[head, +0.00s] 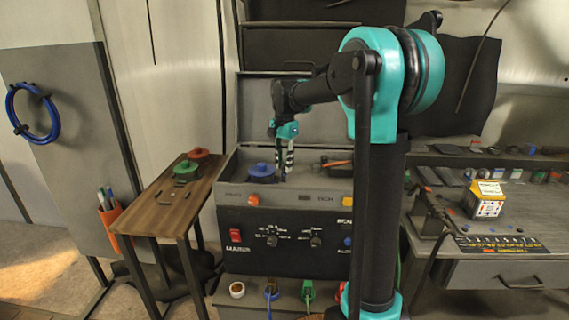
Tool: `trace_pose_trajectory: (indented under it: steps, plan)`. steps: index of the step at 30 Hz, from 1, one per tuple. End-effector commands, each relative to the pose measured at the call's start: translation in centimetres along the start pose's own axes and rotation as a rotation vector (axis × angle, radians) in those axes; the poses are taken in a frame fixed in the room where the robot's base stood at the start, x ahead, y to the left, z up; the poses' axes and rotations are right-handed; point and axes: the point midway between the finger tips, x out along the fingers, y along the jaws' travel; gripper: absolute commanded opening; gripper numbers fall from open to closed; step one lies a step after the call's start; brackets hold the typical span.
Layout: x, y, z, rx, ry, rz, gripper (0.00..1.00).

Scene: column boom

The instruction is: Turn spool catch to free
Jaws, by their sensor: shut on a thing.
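My gripper (286,170) points down into the open-lidded machine (285,226), just right of a blue spool (262,171). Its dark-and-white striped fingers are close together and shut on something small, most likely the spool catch. The fingertips and the catch are too small and partly hidden behind the machine's front edge, so the catch's position cannot be read. The blue spool sits upright at the left of the machine's top bay.
A wooden side table (172,195) at left holds a green spool (186,170) and a red spool (198,153). An orange-handled tool (337,163) lies right of my gripper. A workbench (505,205) at right carries a yellow-and-white box (483,199). My arm hides part of the machine's right side.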

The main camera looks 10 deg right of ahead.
Motion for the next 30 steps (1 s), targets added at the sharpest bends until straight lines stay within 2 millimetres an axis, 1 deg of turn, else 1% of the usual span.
trace_pose_trajectory:
  steps: [1,2,6,7,15,19,23,30]
  plan:
    - [0.0,-0.1,0.0,-0.001,0.000,-0.002,0.00]
    - [0.0,-0.1,0.0,-0.001,0.000,-0.002,0.26]
    - [0.0,-0.1,0.0,-0.001,0.000,-0.001,0.43]
    - [0.0,-0.1,0.0,-0.001,0.000,-0.001,0.46]
    - [-0.1,0.0,0.0,-0.001,0.000,-0.001,0.46]
    - [-0.8,0.0,0.0,-0.001,0.000,-0.001,0.46]
    - [-2.8,0.0,0.0,-0.001,0.000,-0.001,0.46]
    - [-7.7,-0.1,0.0,-0.001,0.000,-0.001,0.46]
